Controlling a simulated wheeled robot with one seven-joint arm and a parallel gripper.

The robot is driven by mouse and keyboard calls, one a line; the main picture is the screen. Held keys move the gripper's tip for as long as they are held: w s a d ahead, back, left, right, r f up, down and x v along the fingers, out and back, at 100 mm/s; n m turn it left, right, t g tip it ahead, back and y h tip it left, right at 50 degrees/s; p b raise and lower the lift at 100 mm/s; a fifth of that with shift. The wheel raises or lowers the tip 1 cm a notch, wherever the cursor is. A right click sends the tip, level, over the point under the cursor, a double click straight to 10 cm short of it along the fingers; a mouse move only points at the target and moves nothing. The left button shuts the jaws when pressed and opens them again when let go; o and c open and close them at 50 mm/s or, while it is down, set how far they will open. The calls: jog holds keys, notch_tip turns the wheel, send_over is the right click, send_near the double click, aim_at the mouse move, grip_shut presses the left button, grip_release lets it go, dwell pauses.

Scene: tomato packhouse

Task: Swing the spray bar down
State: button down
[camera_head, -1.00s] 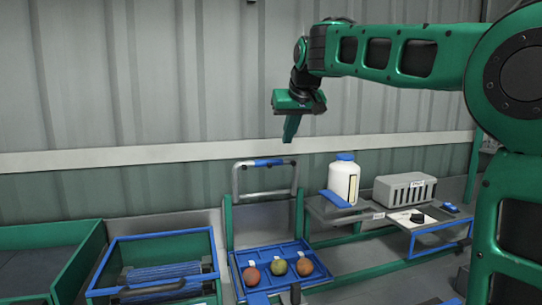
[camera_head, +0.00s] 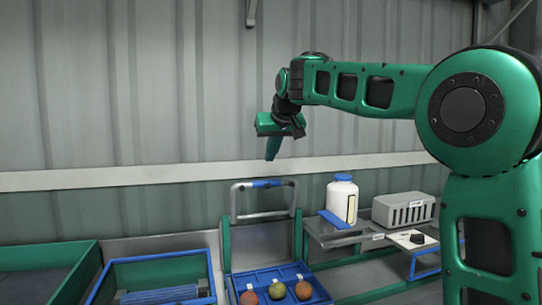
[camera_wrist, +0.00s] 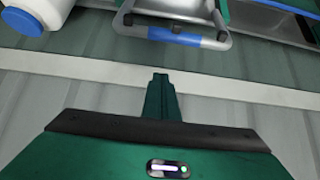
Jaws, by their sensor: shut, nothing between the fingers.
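The spray bar (camera_head: 237,201) is a grey metal U-shaped bar with a blue grip (camera_head: 267,183) along its top. It stands raised at the back of a green frame, above a blue tray (camera_head: 238,286). My gripper (camera_head: 271,157) is shut and empty. In the head view its tip points down and appears just above the blue grip, with a gap between them. In the wrist view the bar's blue grip (camera_wrist: 175,36) lies beyond my closed fingers (camera_wrist: 160,80), and they look apart from it.
The tray holds three tomatoes (camera_head: 277,290). To the right, a shelf (camera_head: 325,236) carries a white bottle (camera_head: 342,200) with a blue cap and a grey slotted box (camera_head: 402,209). A blue-rimmed bin (camera_head: 160,256) stands left. A corrugated wall (camera_head: 130,100) is behind.

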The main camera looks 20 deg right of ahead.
jog(key=shift+w+f, duration=0.15)
jog(key=shift+f, duration=1.4)
jog(key=shift+w+f, duration=0.1)
jog(key=shift+f, duration=1.45)
jog(key=shift+s, duration=0.1)
